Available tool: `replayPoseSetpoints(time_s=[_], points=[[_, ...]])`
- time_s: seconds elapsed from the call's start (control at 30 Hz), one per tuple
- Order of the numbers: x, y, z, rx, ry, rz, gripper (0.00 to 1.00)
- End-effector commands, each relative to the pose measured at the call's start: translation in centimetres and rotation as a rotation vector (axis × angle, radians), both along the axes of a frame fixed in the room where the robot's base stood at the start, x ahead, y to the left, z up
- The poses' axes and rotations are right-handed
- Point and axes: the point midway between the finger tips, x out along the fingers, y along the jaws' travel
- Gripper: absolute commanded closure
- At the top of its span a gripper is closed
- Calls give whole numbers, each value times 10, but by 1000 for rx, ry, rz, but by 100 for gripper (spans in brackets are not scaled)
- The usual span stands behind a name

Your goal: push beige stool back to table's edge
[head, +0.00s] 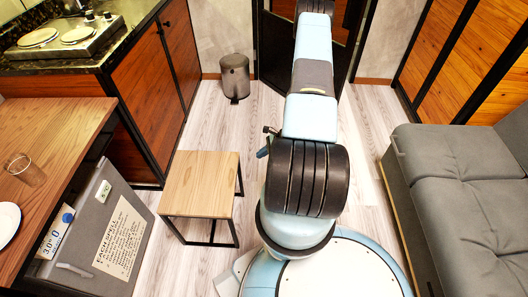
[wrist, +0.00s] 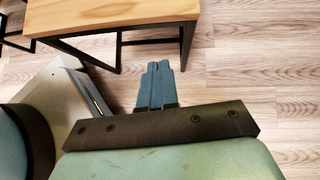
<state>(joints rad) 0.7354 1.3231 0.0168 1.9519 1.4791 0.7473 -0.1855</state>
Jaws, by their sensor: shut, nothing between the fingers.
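The beige stool (head: 200,181) stands upright on the floor in the head view, with a light wooden seat and a black metal frame. It is to the right of the wooden table (head: 62,118), with a strip of floor between its seat and the table's edge. The stool also shows at the top of the wrist view (wrist: 112,14), cut off by the frame. My gripper (wrist: 158,68) is shut and empty in the wrist view, low in front of the stool's black legs. I cannot tell whether it touches them. In the head view my arm mostly hides the gripper.
A grey fridge box (head: 105,235) stands under the table. A glass (head: 25,170) and a white plate (head: 8,222) are on the table. A bin (head: 235,78) stands at the back wall. A grey sofa (head: 450,190) lines the right. Floor between stool and cabinet is clear.

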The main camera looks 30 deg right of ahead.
Motion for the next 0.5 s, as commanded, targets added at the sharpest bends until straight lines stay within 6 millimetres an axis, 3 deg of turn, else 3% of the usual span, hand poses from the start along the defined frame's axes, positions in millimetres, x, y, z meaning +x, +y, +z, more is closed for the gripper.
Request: replayPoseSetpoints(time_s=[0.37, 0.5], points=[[22, 43, -48, 1, 0, 2, 100], [33, 59, -45, 1, -1, 1, 100]])
